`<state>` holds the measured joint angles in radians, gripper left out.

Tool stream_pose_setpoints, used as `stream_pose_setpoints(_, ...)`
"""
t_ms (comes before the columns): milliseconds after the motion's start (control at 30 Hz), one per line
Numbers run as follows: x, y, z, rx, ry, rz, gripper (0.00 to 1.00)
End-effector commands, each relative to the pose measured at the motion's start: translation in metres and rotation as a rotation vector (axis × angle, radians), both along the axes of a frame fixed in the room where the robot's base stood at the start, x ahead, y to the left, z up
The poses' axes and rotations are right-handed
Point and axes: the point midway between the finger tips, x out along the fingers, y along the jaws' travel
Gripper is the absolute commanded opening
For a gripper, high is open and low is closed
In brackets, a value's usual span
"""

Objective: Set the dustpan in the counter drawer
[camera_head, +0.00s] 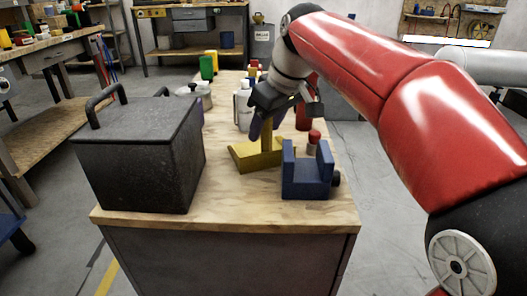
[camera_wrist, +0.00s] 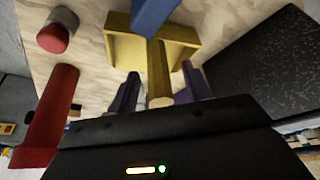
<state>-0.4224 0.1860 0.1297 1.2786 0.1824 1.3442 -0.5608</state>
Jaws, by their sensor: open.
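The yellow dustpan (camera_head: 257,156) rests on the wooden counter top (camera_head: 235,207), its handle standing up toward my gripper (camera_head: 266,124). In the wrist view the dustpan (camera_wrist: 124,50) lies ahead of my gripper (camera_wrist: 158,92). Its handle reaches back between the two purple fingers, which are spread apart with gaps at both sides, so it is not clamped. The counter's grey front (camera_head: 230,262) shows below the top; I cannot make out an open drawer there.
A blue vise (camera_head: 306,180) stands right beside the dustpan. A large dark toolbox (camera_head: 140,160) fills the counter's left. A red-topped cylinder (camera_head: 314,141), a white bottle (camera_head: 242,108) and other containers stand close behind. The counter's front strip is clear.

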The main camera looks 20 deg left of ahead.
Motion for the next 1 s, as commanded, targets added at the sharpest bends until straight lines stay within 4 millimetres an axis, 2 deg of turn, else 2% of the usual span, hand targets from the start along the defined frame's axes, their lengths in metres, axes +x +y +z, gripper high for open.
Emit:
stream_pose_setpoints(300,0.001,0.0015,-0.005,0.0,-0.001,0.0,0.47)
stream_pose_setpoints(667,0.001,0.0014,-0.0047,0.0,-0.001,0.0,0.0)
stream_pose_setpoints(1000,0.001,0.0015,-0.0035,0.0,-0.002,-0.001,0.0)
